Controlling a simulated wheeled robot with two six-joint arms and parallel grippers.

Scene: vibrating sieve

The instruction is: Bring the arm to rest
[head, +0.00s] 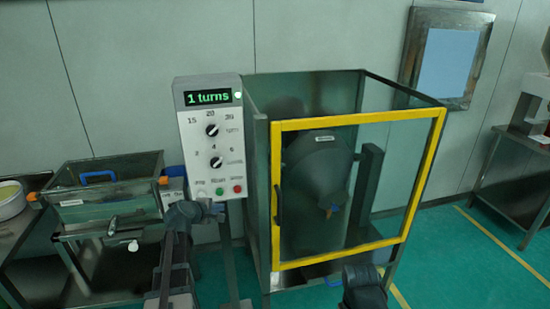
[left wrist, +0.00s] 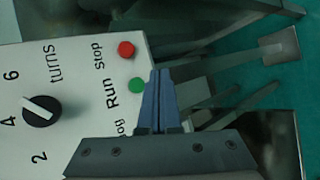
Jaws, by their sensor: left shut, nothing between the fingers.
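My left gripper (head: 208,207) is in front of the lower edge of the grey control box (head: 208,160), near its row of buttons. The left wrist view shows its two blue fingertips (left wrist: 160,76) together, with nothing between them. They appear just beside the green Run button (left wrist: 136,85) and below the red Stop button (left wrist: 126,49). I cannot tell whether they touch the panel. A dark part of my right arm (head: 362,285) shows at the bottom edge of the head view; its fingers cannot be made out.
The box's display (head: 208,97) reads "1 turns". A glass cabinet with a shut yellow-framed door (head: 434,180) stands to the right. A metal box with blue handles (head: 110,200) stands on a stand at the left. A steel table (head: 510,190) is at far right. Green floor (head: 480,270) shows front right.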

